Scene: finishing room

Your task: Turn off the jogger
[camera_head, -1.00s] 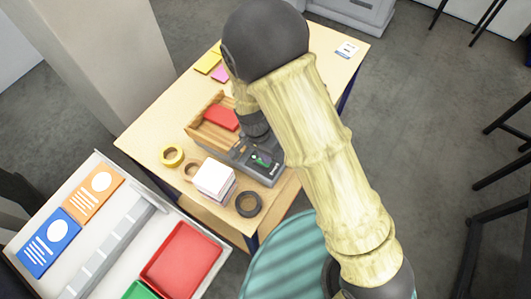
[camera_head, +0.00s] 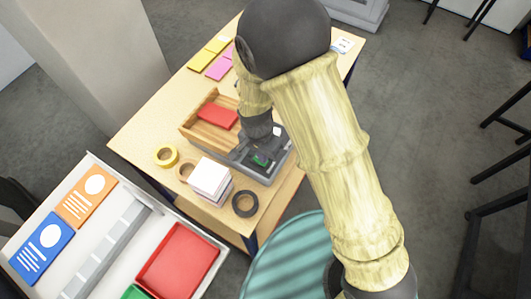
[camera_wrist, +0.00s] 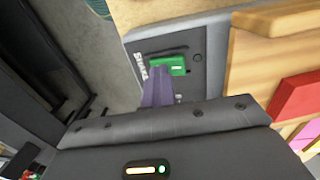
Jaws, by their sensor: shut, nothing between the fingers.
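The jogger is a wooden tray (camera_head: 212,124) on a grey base on the table. Its dark control panel (camera_wrist: 199,42) carries a green switch (camera_wrist: 168,66) beside a slot and a white label. The green switch (camera_head: 260,160) also shows small in the head view, on the near right of the base. My gripper (camera_wrist: 155,88) is shut and empty, its purple-grey fingers close together with their tips at the lower left edge of the switch. I cannot tell whether they touch it. A red block (camera_head: 218,115) lies in the tray.
A white paper stack (camera_head: 210,178), a yellow tape roll (camera_head: 166,156), a brown roll (camera_head: 184,171) and a black roll (camera_head: 245,203) stand near the jogger. Sticky notes (camera_head: 205,58) lie farther back. A trolley with a red tray (camera_head: 178,262) is at the lower left.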

